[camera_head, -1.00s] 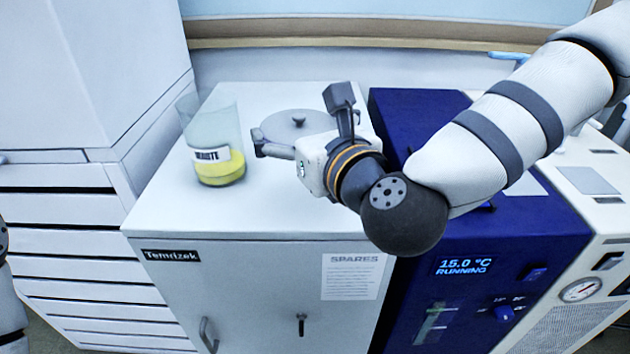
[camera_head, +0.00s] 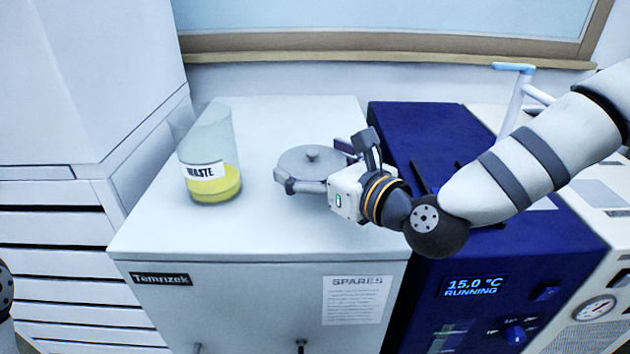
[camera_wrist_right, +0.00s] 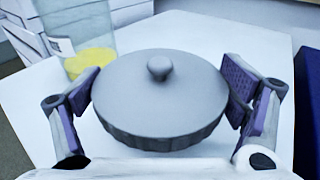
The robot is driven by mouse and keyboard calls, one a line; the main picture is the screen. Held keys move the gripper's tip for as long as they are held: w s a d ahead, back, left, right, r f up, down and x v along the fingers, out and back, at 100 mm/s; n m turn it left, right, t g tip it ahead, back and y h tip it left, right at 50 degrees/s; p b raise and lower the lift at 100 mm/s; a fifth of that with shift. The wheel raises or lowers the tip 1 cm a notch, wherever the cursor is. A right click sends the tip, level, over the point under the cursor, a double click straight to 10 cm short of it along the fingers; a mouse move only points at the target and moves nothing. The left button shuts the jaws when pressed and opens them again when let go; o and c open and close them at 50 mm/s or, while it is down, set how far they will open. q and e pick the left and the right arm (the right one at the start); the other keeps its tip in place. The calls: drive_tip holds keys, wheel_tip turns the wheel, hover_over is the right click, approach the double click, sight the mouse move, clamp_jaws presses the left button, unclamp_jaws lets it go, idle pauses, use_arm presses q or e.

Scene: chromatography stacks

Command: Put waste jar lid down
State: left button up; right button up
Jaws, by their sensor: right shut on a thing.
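The waste jar lid (camera_head: 309,162) is a round grey disc with a small knob on top. It is level, knob up, over the right part of the white cabinet top. My right gripper (camera_head: 322,167) is shut on it, with a finger at either side of its rim. The right wrist view shows the lid (camera_wrist_right: 160,95) between both purple-padded fingers. I cannot tell whether its underside touches the cabinet top. The clear waste jar (camera_head: 207,160), with a WASTE label and yellow liquid, stands open to the left. My left gripper is out of view.
The white cabinet top (camera_head: 270,225) is clear around the jar and in front of the lid. A dark blue chiller (camera_head: 455,240) with a lit display stands right of the cabinet. White drawers (camera_head: 70,235) are at left, and a wall is behind.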

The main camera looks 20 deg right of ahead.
sight(317, 201)
drive_tip(key=f, duration=0.4)
drive_tip(key=shift+w+d, duration=0.1)
drive_tip(key=shift+d, duration=0.2)
drive_tip(key=shift+r, duration=0.15)
use_arm(q)
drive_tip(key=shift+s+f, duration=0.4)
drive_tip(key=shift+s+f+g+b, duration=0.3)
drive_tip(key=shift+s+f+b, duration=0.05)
drive_tip(key=shift+b, duration=0.15)
use_arm(e)
drive_tip(key=shift+f, duration=0.6)
